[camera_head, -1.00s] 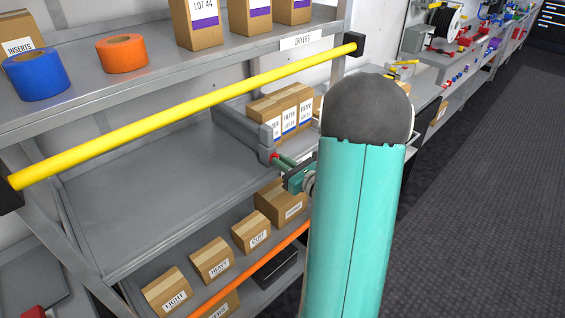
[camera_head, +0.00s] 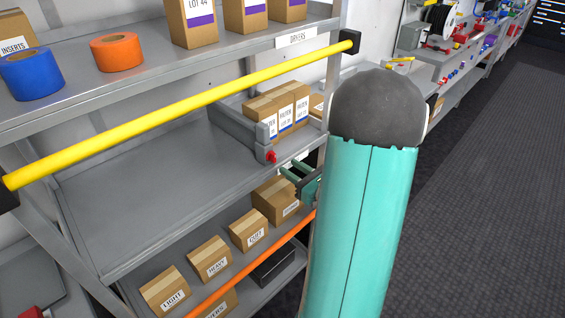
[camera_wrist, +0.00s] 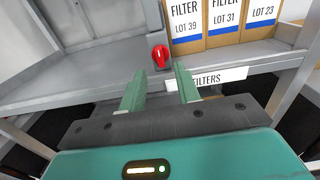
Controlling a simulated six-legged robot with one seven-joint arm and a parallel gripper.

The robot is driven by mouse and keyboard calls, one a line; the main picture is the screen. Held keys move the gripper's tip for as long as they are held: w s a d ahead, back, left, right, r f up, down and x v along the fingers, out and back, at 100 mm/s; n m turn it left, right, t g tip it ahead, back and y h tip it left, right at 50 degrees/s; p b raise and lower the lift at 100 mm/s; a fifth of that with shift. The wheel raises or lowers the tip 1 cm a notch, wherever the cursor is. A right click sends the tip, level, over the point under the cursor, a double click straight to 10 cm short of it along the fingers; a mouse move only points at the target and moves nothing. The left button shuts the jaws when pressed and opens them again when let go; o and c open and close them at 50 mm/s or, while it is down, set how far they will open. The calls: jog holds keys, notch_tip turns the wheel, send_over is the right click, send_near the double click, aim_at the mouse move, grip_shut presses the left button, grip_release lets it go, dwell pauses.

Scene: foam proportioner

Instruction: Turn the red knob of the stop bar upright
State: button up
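The red knob (camera_head: 271,157) sits on the front end of the grey stop bar (camera_head: 238,127), at the front edge of the middle shelf. In the wrist view the knob (camera_wrist: 160,57) looks taller than wide and roughly upright; its exact angle is hard to tell. My gripper (camera_head: 284,172) is open and empty, in front of the shelf and a little below and right of the knob. In the wrist view my gripper's two green fingertips (camera_wrist: 157,80) are apart, with the knob between and beyond them, not touching.
Filter boxes (camera_head: 284,110) stand right of the bar on the middle shelf (camera_head: 140,185); left of it the shelf is bare. A yellow rail (camera_head: 190,105) crosses above, an orange rail (camera_head: 245,266) below. Several cartons (camera_head: 210,258) stand on the lower shelf.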

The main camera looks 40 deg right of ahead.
jog(key=s, duration=0.8)
jog(key=w+a+r+n+g+y, duration=0.15)
jog(key=a+n+g+y, duration=0.4)
jog(key=a+n, duration=0.55)
jog(key=w+a+r+n+g+y, duration=0.1)
jog(key=a+r+n+g+y, duration=0.4)
jog(key=a, duration=0.9)
jog(key=s+a+r+n+g+h, duration=0.1)
jog(key=s+a+r+n+h, duration=0.1)
jog(key=n+h, duration=0.3)
jog(key=s+a+r+n+g+h, duration=0.1)
jog(key=s+a+r+n+h, duration=0.2)
jog(key=n, duration=1.1)
jog(key=a+h, duration=0.1)
jog(key=h, duration=0.2)
jog(key=shift+s+a, duration=0.15)
jog(key=shift+c, duration=0.2)
